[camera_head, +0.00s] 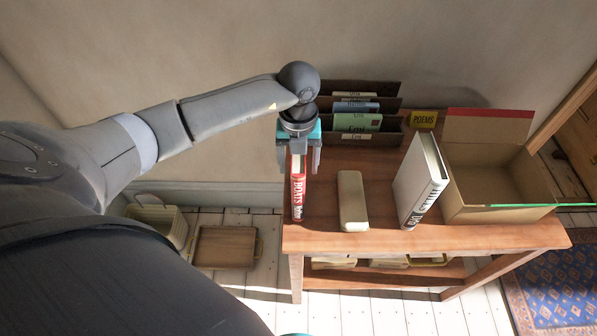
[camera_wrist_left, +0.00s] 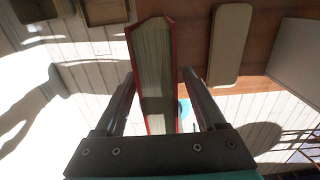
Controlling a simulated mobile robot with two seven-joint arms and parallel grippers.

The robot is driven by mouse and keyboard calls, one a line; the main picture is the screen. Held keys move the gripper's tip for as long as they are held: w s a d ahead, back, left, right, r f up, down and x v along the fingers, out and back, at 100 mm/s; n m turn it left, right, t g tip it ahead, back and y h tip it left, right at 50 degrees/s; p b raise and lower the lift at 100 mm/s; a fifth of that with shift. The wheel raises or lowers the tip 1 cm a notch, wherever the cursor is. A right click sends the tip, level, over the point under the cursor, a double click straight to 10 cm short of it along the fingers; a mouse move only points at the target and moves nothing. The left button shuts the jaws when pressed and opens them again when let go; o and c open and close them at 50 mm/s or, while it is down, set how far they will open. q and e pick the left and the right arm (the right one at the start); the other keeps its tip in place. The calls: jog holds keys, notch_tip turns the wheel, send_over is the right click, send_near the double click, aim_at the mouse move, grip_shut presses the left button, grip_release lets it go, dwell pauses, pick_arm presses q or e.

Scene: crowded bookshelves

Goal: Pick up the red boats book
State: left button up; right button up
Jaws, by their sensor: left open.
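The red boats book (camera_head: 298,192) stands upright at the left end of the wooden table, its spine toward the front. My left gripper (camera_head: 299,160) is above it, pointing down, with its fingers open. In the left wrist view the red book (camera_wrist_left: 155,70) shows its pale page edges between the two open fingers (camera_wrist_left: 160,90). A gap shows on the right side; whether the left finger touches the cover I cannot tell. My right gripper is not in view.
A cream case (camera_head: 352,200) lies just right of the book. A white book (camera_head: 419,182) stands farther right, beside an open cardboard box (camera_head: 490,180). A file rack (camera_head: 352,141) stands behind, with a yellow POEMS item (camera_head: 423,118). A basket (camera_head: 157,217) and wooden tray (camera_head: 226,247) are on the floor.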

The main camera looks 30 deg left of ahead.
pick_arm(q)
jog(key=shift+c, duration=0.3)
grip_shut()
jog(key=shift+r, duration=0.1)
dwell(1.0)
